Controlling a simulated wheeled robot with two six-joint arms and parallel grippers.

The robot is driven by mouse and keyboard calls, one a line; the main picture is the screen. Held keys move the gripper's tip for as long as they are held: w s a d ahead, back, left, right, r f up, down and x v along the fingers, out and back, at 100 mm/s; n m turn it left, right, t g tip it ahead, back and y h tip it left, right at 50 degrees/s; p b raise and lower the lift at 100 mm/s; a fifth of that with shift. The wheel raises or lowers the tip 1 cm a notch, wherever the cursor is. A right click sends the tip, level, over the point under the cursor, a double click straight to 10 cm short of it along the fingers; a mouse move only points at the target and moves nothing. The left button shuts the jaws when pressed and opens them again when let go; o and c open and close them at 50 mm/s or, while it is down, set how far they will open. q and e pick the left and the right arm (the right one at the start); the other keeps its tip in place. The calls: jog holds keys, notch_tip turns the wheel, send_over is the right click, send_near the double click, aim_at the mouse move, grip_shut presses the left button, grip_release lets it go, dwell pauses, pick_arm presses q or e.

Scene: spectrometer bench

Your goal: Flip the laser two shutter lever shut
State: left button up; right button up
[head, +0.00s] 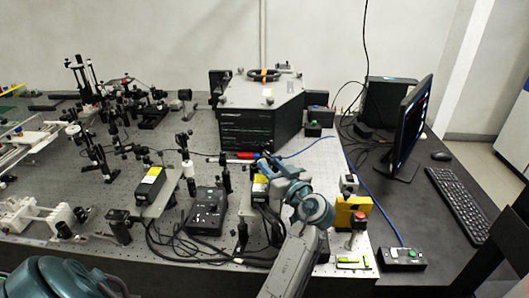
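Two black laser boxes with yellow-and-white labels stand on the perforated optical bench (130,225). The left laser box (150,187) sits on a light plate. I cannot read which box is laser two.
A black controller (206,211) and loose cables lie between the lasers. A large dark spectrometer box (260,125) stands behind. A red knob (359,216) and yellow block (350,208) are right of my wrist. A monitor (412,125) and keyboard (462,203) stand on the right desk.

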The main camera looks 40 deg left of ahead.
pick_arm(q)
jog(key=shift+w+a, duration=0.2)
jog(key=shift+a, duration=0.25)
jog(key=shift+s+d, duration=0.1)
jog(key=shift+d, duration=0.1)
jog(key=shift+d+r, duration=0.1)
jog(key=shift+d, duration=0.05)
jog(key=shift+c, duration=1)
grip_shut()
jog(key=shift+b, duration=0.35)
jog(key=b, duration=0.1)
jog(key=n+h+b, duration=0.1)
jog(key=shift+s+a+b, duration=0.2)
jog(key=shift+a+b, duration=0.1)
jog(key=shift+b, duration=0.1)
jog(key=shift+n, duration=0.4)
jog(key=shift+r, duration=0.1)
jog(key=shift+o, duration=0.7)
grip_release()
jog(key=shift+a, duration=0.1)
jog(key=shift+o, duration=0.3)
jog(key=shift+a, duration=0.15)
pick_arm(e)
jog(key=f, duration=0.1)
jog(key=w+f, duration=0.1)
jog(key=f, duration=0.1)
jog(key=shift+a+f, duration=0.1)
jog(key=shift+a, duration=0.05)
jog(key=shift+s, duration=0.2)
